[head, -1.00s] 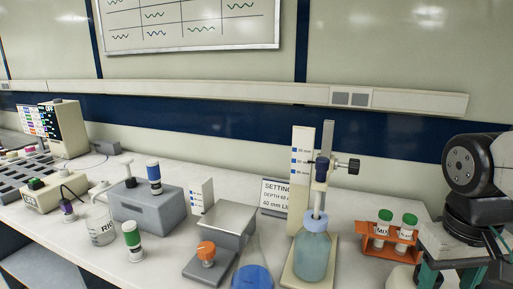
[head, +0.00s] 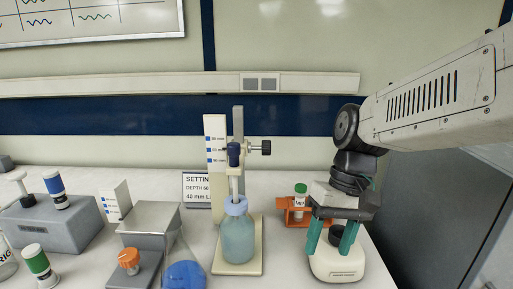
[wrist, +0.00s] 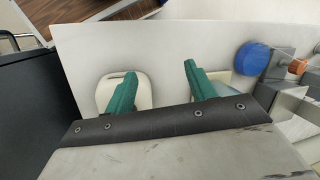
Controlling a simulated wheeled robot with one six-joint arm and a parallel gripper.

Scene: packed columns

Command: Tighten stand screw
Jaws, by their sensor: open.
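The stand (head: 215,150) has a cream upright scale plate with blue marks and a grey post, on a cream base. Its black stand screw (head: 262,148) sticks out to the right of the clamp, high on the post. A dark blue-topped probe (head: 234,155) hangs down into a blue-collared bottle (head: 238,235) on the base. My gripper (head: 333,236) is open and empty, to the right of the stand and lower than the screw, with its green fingers pointing down. In the wrist view my gripper (wrist: 157,85) shows its fingers spread; the screw cannot be made out there.
A white rounded device (head: 338,265) stands right below my gripper. An orange rack (head: 290,212) with a green-capped vial is behind it. A flask of blue liquid (head: 184,272), an orange-knobbed block (head: 130,262) and a setting card (head: 196,190) are left.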

